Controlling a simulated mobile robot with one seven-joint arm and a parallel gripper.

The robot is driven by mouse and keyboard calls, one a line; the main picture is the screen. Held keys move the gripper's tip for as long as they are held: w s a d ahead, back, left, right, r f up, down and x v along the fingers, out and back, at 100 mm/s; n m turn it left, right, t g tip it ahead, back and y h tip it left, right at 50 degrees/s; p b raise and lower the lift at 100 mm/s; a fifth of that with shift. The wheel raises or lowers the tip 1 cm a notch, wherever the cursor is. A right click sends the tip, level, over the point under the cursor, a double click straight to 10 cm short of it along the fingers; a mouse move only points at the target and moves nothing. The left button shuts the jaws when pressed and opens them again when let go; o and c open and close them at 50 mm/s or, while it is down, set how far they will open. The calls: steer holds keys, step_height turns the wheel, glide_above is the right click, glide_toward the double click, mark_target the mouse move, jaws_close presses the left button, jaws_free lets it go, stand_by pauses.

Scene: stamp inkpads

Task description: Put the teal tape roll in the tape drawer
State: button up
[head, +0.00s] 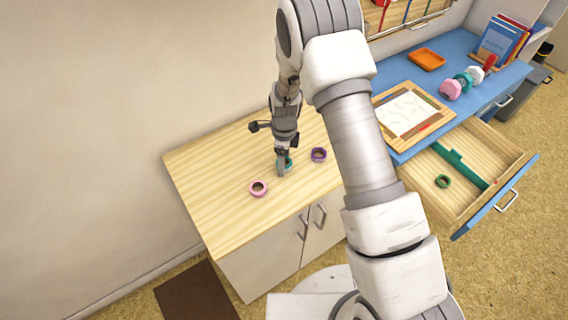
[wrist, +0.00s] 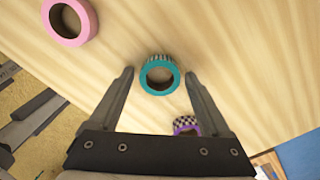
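The tape drawer (head: 470,201) is pulled open from the blue desk at the right. A teal divider (head: 457,163) runs through it, and a green tape roll (head: 443,181) lies inside.
A pink tape roll (head: 258,188) and a purple tape roll (head: 319,154) lie either side of the teal one on the cabinet top (head: 205,190).

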steer(key=c, duration=1.2)
steer(key=shift+r, duration=0.1)
